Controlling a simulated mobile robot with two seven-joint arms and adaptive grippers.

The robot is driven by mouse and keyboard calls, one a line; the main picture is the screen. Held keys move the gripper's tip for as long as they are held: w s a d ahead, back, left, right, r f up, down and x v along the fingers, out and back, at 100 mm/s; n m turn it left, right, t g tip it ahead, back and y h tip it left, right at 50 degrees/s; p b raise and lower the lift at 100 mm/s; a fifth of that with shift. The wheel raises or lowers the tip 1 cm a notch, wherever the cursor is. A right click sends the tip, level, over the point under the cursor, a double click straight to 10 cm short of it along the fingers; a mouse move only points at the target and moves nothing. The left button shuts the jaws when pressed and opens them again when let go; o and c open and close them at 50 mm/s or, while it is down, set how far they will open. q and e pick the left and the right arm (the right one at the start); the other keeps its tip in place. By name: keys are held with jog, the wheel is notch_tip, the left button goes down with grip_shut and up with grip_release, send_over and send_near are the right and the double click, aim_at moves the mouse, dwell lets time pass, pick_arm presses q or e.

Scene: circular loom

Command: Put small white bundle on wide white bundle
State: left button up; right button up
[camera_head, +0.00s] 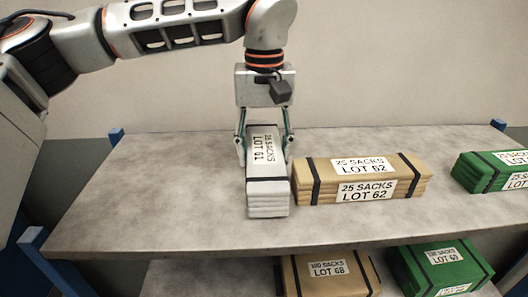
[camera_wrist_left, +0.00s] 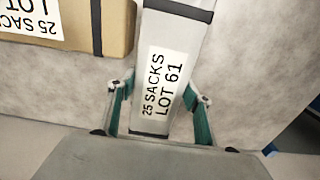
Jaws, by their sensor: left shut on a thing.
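A narrow white bundle (camera_head: 267,190), with dark straps and a label reading "25 SACKS LOT 61", is at the upper grey shelf in the head view. Its long side points toward the viewer. My left gripper (camera_head: 265,150) is above it, shut on it with one finger on each long side. In the left wrist view, the white bundle (camera_wrist_left: 177,50) runs between the green-padded fingers of the left gripper (camera_wrist_left: 160,95). Whether its underside touches the shelf is hard to tell. No second, wider white bundle shows. My right gripper is not in view.
A tan bundle (camera_head: 400,172) labelled LOT 62 lies close to the right of the white one. A green bundle (camera_head: 480,172) is at the far right. The lower shelf holds a tan LOT 68 bundle (camera_head: 300,275) and a green bundle (camera_head: 415,270). The upper shelf's left part (camera_head: 150,190) is clear.

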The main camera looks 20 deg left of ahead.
pick_arm(q)
jog(key=shift+f, duration=0.2)
jog(key=o, duration=1.1)
jog(key=shift+f, duration=0.15)
jog(key=o, duration=0.4)
